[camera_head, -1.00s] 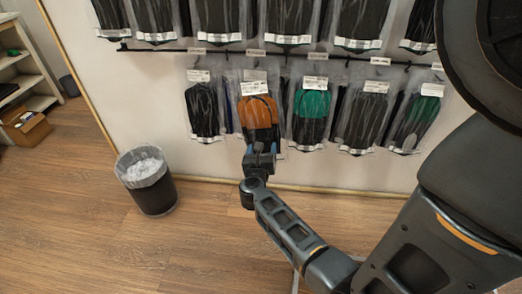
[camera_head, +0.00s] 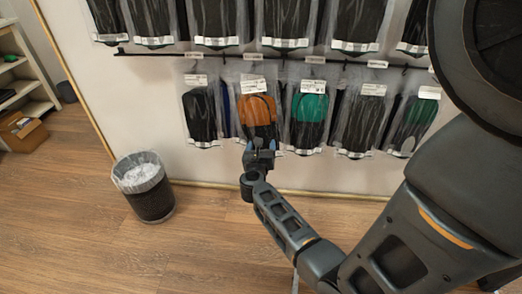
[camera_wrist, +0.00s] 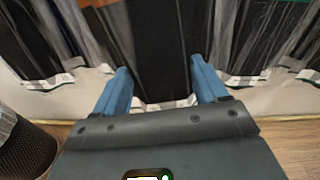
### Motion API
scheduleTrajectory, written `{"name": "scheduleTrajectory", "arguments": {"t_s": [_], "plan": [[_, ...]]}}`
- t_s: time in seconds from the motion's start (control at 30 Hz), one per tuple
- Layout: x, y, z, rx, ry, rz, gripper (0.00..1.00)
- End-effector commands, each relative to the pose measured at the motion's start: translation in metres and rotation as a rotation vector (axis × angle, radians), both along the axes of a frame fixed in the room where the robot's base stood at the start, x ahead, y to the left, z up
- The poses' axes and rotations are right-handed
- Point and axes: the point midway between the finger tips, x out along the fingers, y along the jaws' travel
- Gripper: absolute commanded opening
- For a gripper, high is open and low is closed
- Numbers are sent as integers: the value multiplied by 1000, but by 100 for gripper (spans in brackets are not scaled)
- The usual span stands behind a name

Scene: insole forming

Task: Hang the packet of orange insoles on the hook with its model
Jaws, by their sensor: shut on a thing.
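The packet of orange insoles (camera_head: 257,110) is a clear bag with a white label at the top, orange in its upper part and black below. It is upright in the lower row of the wall display, between a black packet (camera_head: 201,113) and a green-topped packet (camera_head: 309,108). My gripper (camera_head: 260,152) is shut on its lower end. In the wrist view my gripper's blue fingers (camera_wrist: 161,76) stand on both sides of the packet's black lower part (camera_wrist: 160,50). I cannot tell whether its top is on a hook.
A dark rail (camera_head: 290,57) with hooks and small tags runs above the lower row. More packets hang close on both sides and above. A waste bin (camera_head: 148,195) stands on the floor at left. The wooden floor in front is clear.

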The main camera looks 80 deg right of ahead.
Motion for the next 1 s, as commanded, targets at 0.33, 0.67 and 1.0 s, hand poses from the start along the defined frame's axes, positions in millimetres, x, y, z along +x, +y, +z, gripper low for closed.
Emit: {"name": "scheduleTrajectory", "arguments": {"t_s": [0.33,0.67,1.0], "plan": [[1,-16,-1,-1,-2,-2,40],[3,-31,-3,-1,-1,-1,40],[4,-46,-4,-1,0,0,40]]}}
